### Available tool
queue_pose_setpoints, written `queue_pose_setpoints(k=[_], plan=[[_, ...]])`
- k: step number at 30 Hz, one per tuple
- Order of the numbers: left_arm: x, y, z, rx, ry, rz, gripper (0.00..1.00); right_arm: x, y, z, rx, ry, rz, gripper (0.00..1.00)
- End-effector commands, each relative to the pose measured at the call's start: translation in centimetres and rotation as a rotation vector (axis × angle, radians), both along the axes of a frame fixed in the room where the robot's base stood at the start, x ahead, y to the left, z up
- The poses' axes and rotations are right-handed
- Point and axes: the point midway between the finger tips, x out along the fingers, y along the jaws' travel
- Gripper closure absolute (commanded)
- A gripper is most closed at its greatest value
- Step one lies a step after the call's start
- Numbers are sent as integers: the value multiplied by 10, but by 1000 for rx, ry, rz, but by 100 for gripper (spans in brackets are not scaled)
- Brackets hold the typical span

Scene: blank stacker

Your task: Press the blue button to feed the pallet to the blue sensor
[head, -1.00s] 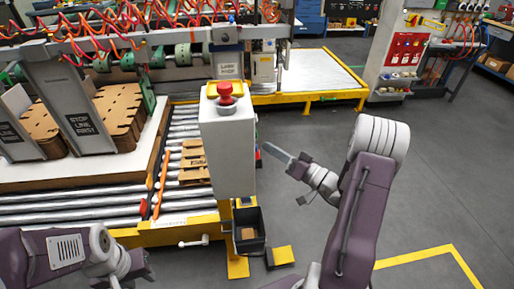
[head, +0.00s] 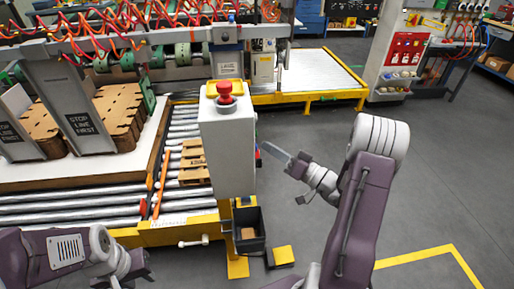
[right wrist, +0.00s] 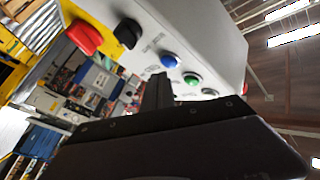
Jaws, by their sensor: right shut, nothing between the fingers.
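The blue button (right wrist: 169,61) is on the light face of a control box in the right wrist view, between a black switch (right wrist: 127,33) and a green button (right wrist: 191,79). My right gripper (right wrist: 160,88) is shut and empty, its tips just below the blue button in the picture; I cannot tell whether they touch the box. In the head view my right gripper (head: 270,150) is right of the control box (head: 228,155). A wooden pallet (head: 194,160) lies on rollers left of the box. My left gripper (head: 142,266) is low at left, its jaws unclear. I cannot pick out the blue sensor.
A red mushroom button (head: 225,92) tops the box, and a red button (right wrist: 85,37) shows in the right wrist view. A black bin (head: 248,230) hangs below. Stacked brown blanks (head: 120,112) stand at left. The floor at right is clear.

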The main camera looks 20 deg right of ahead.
Motion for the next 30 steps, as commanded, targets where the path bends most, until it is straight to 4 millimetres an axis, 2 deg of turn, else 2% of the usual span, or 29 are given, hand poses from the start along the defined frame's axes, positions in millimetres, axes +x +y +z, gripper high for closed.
queue_pose_setpoints(k=[3,30], plan=[[0,0,-7,0,0,0,64,1,5,-2,0,-1,1,100],[0,0,-11,0,0,0,64,3,12,-1,0,1,1,100]])
